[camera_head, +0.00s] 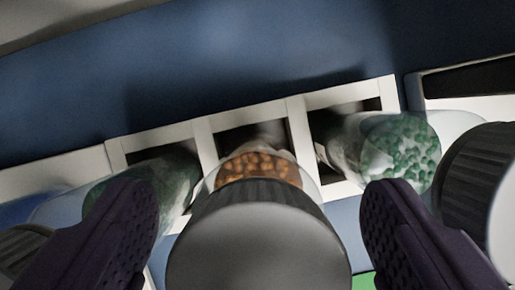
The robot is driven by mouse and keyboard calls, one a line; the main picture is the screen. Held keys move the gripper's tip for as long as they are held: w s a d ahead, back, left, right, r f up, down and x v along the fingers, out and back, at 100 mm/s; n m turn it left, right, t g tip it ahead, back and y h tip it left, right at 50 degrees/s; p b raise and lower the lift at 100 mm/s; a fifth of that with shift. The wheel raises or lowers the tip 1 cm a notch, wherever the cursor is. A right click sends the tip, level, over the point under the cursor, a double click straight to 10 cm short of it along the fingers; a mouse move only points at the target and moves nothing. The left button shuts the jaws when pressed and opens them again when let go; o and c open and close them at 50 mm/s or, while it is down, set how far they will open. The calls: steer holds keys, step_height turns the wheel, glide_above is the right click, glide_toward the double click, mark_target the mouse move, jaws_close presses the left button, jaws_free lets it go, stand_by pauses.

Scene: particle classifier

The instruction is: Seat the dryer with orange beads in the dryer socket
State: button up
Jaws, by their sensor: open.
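The dryer with orange beads (258,168) is a clear cylinder with a large grey ribbed cap, in the middle of the view. Its far end reaches to the middle opening of a white rack (203,145); I cannot tell how deep it goes in. My gripper (262,212) is open, with one dark finger on each side of the grey cap. Gaps show between the cap and both fingers. No separate dryer socket can be made out for certain.
A dryer with green beads (400,147) is at the right opening, its dark cap close to my right finger. Another greenish dryer (165,180) is at the left opening, partly behind my left finger. A blue surface (220,60) lies beyond the rack. A green patch (362,281) shows at the bottom.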

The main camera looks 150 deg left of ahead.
steer(key=shift+r, duration=0.1)
steer(key=shift+c, duration=0.2)
steer(key=c, duration=1.5)
jaws_close()
steer(key=shift+r, duration=0.15)
